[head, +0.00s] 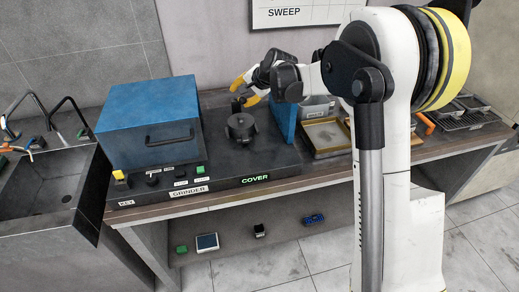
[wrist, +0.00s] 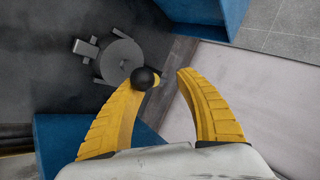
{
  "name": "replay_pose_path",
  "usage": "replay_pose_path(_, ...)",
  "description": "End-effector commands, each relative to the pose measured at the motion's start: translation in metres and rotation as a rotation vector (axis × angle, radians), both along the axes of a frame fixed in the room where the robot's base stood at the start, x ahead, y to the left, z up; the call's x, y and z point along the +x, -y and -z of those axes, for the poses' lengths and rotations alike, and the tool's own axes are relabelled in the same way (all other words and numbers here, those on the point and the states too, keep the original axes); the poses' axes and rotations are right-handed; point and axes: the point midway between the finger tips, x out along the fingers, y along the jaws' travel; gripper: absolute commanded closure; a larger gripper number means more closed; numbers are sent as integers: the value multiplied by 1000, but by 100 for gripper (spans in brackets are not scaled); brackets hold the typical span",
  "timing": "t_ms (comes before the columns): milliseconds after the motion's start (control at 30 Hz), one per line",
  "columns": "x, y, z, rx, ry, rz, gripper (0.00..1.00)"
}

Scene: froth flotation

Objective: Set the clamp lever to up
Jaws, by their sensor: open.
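The clamp lever shows as a round black knob (wrist: 145,79) in the wrist view, by the tip of the left yellow finger. Its stem is hidden under the knob. In the head view a short dark upright piece (head: 236,104) stands beside the round dark clamp body (head: 241,128), close under my fingers; it seems to be the lever. The clamp body also shows in the wrist view as a grey disc with side lugs (wrist: 121,62). My gripper (wrist: 168,76) is open, with the knob at the left side of the gap; contact cannot be told. It also shows in the head view (head: 243,91).
A blue grinder box (head: 147,122) with a handle stands left of the clamp on the dark base (head: 222,172). A blue upright panel (head: 284,110) stands close on the right. Yellowish trays (head: 326,138) lie beyond it. A sink (head: 45,195) is at far left.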

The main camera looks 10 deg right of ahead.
Motion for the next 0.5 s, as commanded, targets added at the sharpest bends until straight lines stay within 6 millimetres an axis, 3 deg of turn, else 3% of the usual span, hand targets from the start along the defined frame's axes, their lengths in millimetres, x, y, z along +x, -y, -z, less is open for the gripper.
replay_pose_path(33,-7,0,17,0,48,2,59)
replay_pose_path(500,-31,0,86,1,465,3,59)
